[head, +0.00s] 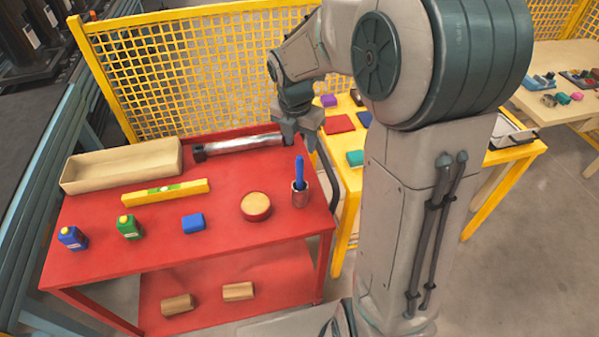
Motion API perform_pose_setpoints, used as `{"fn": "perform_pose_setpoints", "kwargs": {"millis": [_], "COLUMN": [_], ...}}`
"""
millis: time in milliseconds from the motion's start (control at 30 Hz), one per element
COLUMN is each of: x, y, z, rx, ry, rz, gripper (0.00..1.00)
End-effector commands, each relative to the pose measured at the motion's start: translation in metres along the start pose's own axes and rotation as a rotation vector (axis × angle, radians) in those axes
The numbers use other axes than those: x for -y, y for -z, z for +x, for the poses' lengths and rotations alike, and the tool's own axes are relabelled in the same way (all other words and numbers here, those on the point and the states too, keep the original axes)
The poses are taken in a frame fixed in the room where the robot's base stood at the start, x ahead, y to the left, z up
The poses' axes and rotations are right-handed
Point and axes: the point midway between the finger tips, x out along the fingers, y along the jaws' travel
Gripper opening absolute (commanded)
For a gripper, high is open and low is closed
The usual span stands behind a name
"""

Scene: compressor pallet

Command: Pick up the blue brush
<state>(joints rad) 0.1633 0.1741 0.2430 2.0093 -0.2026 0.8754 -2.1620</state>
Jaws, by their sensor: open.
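A blue handle (299,170), apparently the blue brush, stands upright in a small metal cup (300,197) near the right edge of the red table (170,260). Its lower end is hidden inside the cup. My gripper (299,145) points down above and just behind the handle, apart from it as far as I can see. It is open, with nothing visible between its fingers.
A yellow mesh fence (180,75) stands behind.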

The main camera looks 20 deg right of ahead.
Motion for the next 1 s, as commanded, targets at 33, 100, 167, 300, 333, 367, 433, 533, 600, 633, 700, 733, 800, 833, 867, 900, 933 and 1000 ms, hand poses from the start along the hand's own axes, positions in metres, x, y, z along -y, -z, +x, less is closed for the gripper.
{"fn": "perform_pose_setpoints", "kwargs": {"millis": [33,100,167,300,333,367,433,533,600,633,700,733,800,833,867,900,933,1000], "x": [0.001,0.001,0.000,0.000,0.000,0.000,0.000,-0.002,-0.003,-0.004,-0.005,-0.005,-0.005,-0.005,-0.005,-0.005,-0.005,-0.005], "y": [0.001,0.001,0.002,0.002,0.001,0.001,0.002,0.004,0.008,0.009,0.012,0.011,0.011,0.011,0.011,0.011,0.011,0.011], "z": [0.012,0.027,0.038,0.057,0.059,0.061,0.064,0.072,0.081,0.086,0.095,0.100,0.108,0.110,0.112,0.114,0.115,0.116], "rx": [-0.005,-0.004,-0.004,-0.002,-0.001,-0.001,-0.001,-0.001,-0.003,-0.003,-0.003,-0.002,-0.002,-0.001,-0.001,-0.001,-0.001,0.000], "ry": [0.004,0.004,0.003,0.002,0.001,0.001,0.001,0.001,0.003,0.003,0.003,0.002,0.002,0.001,0.000,0.001,0.000,0.000], "rz": [-0.001,-0.001,0.001,0.000,0.001,0.001,0.002,0.001,-0.002,-0.001,-0.001,0.001,0.002,0.003,0.003,0.003,0.003,0.003], "gripper": [0.44,0.44,0.44,0.44,0.44,0.44,0.44,0.44,0.44,0.44,0.44,0.44,0.44,0.44,0.44,0.44,0.44,0.44]}}
